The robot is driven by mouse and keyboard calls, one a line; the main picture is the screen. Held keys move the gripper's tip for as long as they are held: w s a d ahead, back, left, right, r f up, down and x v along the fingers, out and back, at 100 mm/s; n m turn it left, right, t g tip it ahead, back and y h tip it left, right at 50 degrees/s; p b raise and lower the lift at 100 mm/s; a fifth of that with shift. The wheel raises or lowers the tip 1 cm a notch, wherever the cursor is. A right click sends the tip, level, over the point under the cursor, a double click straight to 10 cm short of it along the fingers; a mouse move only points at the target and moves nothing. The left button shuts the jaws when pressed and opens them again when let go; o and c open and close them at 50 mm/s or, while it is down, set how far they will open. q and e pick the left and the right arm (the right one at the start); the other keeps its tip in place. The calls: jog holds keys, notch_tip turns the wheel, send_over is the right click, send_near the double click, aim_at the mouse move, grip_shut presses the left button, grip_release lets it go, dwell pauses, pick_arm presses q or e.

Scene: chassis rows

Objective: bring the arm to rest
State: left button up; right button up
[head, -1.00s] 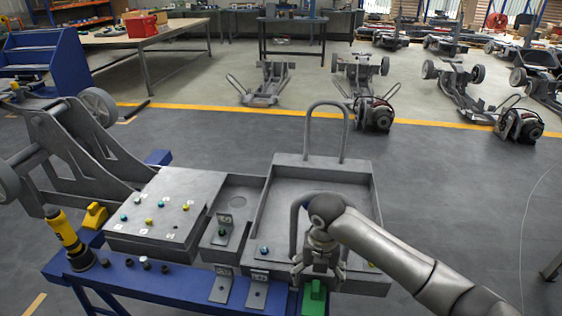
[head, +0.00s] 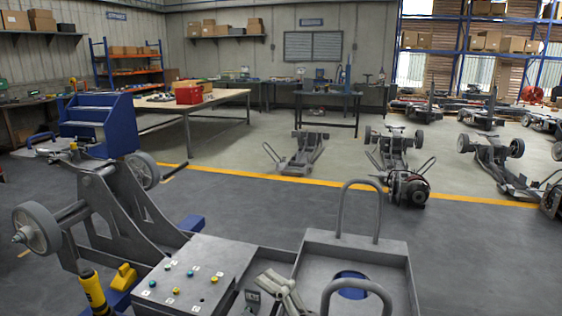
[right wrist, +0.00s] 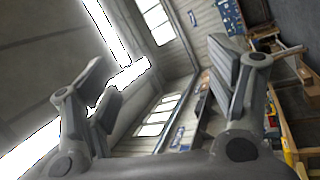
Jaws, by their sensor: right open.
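The task names only the arm. My right gripper (head: 279,284) shows low in the head view, between the panel box and the grey tray, with pale fingers pointing up; the arm behind it is hardly visible. In the right wrist view the right gripper (right wrist: 165,78) has its two fingers spread wide with nothing between them. That view looks up at the ceiling and wall windows. My left gripper is not in view.
A grey panel box (head: 190,270) with coloured knobs stands beside a grey tray (head: 400,262) with upright hoops and a blue round patch. A wheeled chassis (head: 115,205) and yellow tool (head: 93,292) are at left. Open floor (head: 250,215) lies beyond.

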jog(key=w+d+f+m+t+h, duration=0.1)
jog(key=w+d+m+t+h, duration=0.1)
jog(key=d+m+t+h, duration=0.4)
jog(key=w+d+f+m+t+h, duration=0.2)
jog(key=d+m+t+h, duration=0.1)
jog(key=d+m+h, duration=0.6)
jog(key=s+d+f+m+g+h, duration=0.5)
jog(key=d+f+m+g, duration=0.15)
jog(key=d+f, duration=0.35)
jog(key=s+f+m+g+y, duration=0.1)
jog(key=s+f+g, duration=0.5)
jog(key=s, duration=0.5)
jog(key=s+f+m+g+y, duration=0.1)
jog(key=s+f+g, duration=0.4)
jog(key=s+f, duration=0.45)
notch_tip(320, 180, down, 23)
jog(key=s+p, duration=0.2)
jog(key=s, duration=0.1)
jog(key=s+d+f+g+p, duration=0.2)
jog(key=s+f, duration=1.2)
jog(key=s, duration=0.2)
jog(key=shift+s+d+n, duration=0.2)
jog(key=shift+d+n, duration=0.1)
jog(key=shift+n, duration=0.05)
